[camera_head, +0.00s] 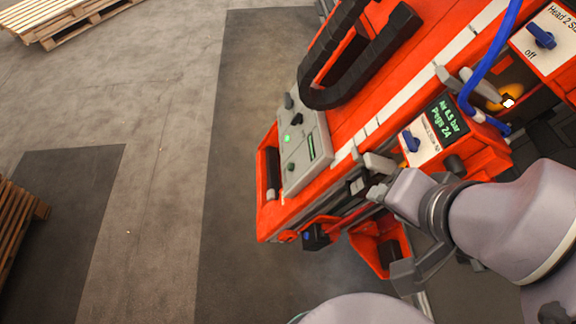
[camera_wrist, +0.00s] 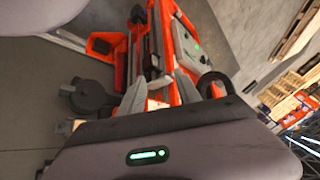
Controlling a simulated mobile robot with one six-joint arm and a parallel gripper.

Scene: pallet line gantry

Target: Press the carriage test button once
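A grey control panel (camera_head: 308,158) is mounted on the left end of the orange machine (camera_head: 275,215) in the head view. It has a small green-lit spot (camera_head: 287,138), dark knobs and a small green display (camera_head: 311,148). The labels are too small to read, so I cannot tell which control is the carriage test button. My gripper (camera_head: 372,178) is right of the panel and apart from it, close to the machine's front. In the wrist view my gripper (camera_wrist: 160,82) has its two grey fingers spread with nothing held. The panel (camera_wrist: 184,46) shows beyond the fingertips.
A black cable chain (camera_head: 375,60) loops above the panel. Right of it are a small display (camera_head: 447,117), blue rotary switches (camera_head: 411,141) and a blue hose (camera_head: 485,65). Wooden pallets (camera_head: 60,18) lie at left. The floor left of the machine is clear.

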